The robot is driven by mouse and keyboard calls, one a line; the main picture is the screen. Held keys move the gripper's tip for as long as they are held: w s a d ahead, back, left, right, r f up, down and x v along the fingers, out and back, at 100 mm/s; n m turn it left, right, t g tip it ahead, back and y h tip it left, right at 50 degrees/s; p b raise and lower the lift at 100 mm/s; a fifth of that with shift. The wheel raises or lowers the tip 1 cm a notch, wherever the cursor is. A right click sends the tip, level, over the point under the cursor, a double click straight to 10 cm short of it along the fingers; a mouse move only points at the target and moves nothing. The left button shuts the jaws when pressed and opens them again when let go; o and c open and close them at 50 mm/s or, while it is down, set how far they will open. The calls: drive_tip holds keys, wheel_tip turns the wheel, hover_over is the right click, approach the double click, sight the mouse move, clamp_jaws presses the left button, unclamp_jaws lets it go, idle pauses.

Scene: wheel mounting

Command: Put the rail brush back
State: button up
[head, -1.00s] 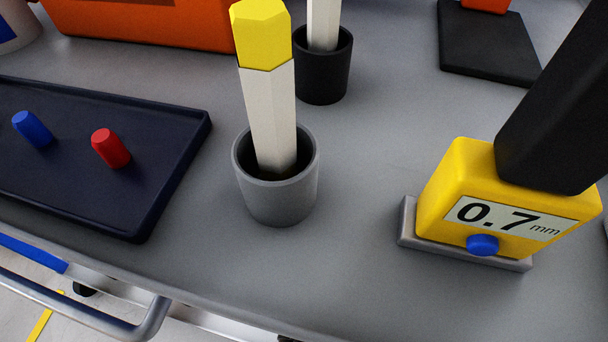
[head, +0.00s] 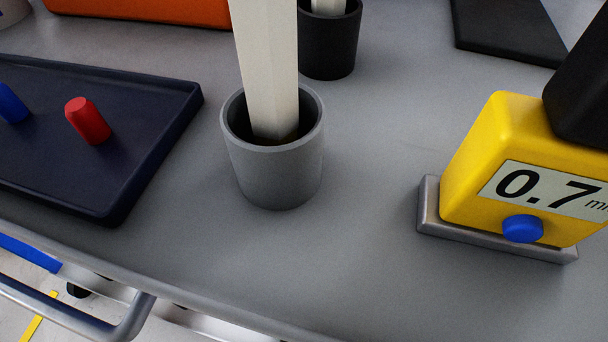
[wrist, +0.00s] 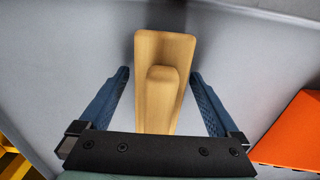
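In the wrist view, a pale wooden piece (wrist: 165,50), which looks like the rail brush, has a flat block with a narrower raised grip. It lies between the two blue fingers of my gripper (wrist: 159,75), with its near end hidden behind the gripper's dark bar. Gaps show between the wood and both fingers, so my gripper is open around it. Bristles are not visible. The head view shows neither my gripper nor the wooden piece.
In the head view, a grey cup (head: 275,175) holds a white stick (head: 266,70). A black cup (head: 333,45) stands behind it. A dark tray (head: 110,195) with red and blue pegs is left, and a yellow 0.7 mm gauge (head: 480,150) is right. An orange thing (wrist: 295,135) lies right in the wrist view.

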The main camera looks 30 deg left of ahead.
wheel_tip(320, 180, up, 12)
drive_tip(key=p, duration=0.7)
drive_tip(key=shift+r+p, duration=0.2)
drive_tip(key=shift+p, duration=0.2)
drive_tip(key=shift+s+f, duration=0.1)
